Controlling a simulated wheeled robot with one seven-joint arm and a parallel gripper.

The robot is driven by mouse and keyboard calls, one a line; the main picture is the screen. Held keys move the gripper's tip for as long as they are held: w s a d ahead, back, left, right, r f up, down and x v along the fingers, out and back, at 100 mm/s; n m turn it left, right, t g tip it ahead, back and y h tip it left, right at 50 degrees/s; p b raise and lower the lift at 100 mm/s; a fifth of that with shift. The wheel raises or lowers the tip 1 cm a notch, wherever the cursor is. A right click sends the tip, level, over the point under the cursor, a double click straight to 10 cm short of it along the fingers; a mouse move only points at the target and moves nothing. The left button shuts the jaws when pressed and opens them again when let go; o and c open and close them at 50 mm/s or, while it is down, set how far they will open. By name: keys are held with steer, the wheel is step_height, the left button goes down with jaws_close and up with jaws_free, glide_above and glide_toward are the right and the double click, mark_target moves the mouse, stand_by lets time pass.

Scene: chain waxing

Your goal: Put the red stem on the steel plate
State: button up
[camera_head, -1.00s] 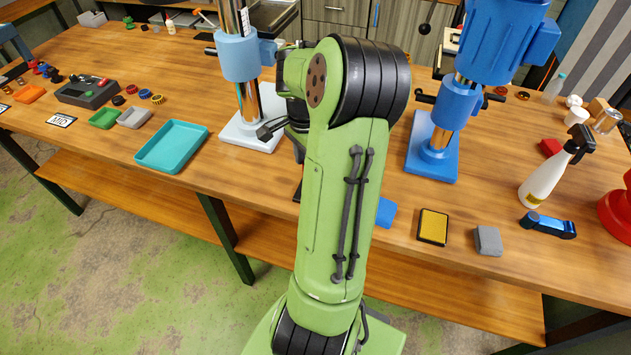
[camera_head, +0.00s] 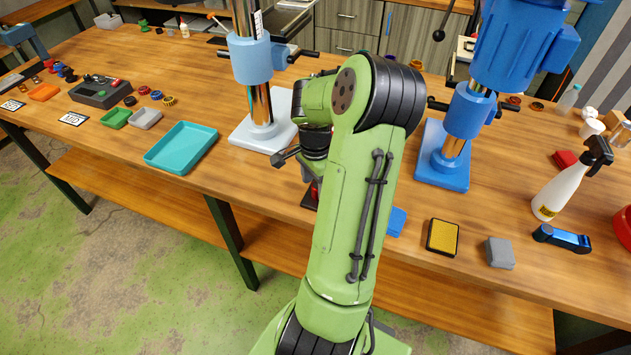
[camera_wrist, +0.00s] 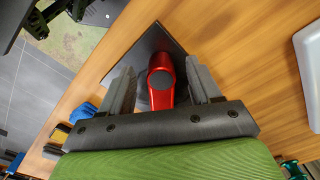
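The red stem (camera_wrist: 160,78), with a dark grey round end face, lies between the fingers of my gripper (camera_wrist: 160,65) in the wrist view. A gap shows on each side of it, so the fingers look open around it. The dark steel plate (camera_wrist: 153,45) is right behind the stem, which appears to rest on it; the exact contact is hidden. In the head view, a bit of the red stem (camera_head: 315,188) and the plate's dark edge (camera_head: 309,200) show beside my arm, which hides most of both.
A white-based press stand (camera_head: 262,135) is behind-left of the plate and a blue stand (camera_head: 443,170) to the right. A blue block (camera_head: 396,222), a yellow pad (camera_head: 442,238) and a grey block (camera_head: 499,252) lie near the front edge. A teal tray (camera_head: 181,148) is left.

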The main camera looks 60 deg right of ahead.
step_height(320, 180, up, 12)
steer(key=p, duration=0.2)
steer(key=w+a+r+n+h, duration=0.2)
steer(key=w+a+r+n, duration=0.3)
steer(key=a, duration=0.4)
steer(key=s+a+r+n+t+y, duration=0.1)
steer(key=s+a+n, duration=0.3)
steer(key=a+n, duration=0.5)
steer(key=s+a+r+n+t+y, duration=0.1)
steer(key=s+a+n+t, duration=0.3)
steer(key=a+n, duration=0.4)
steer(key=a+r, duration=0.1)
steer(key=a, duration=0.5)
steer(key=shift+s+n+t, duration=0.15)
steer(key=shift+n+t, duration=0.15)
steer(key=shift+n, duration=0.1)
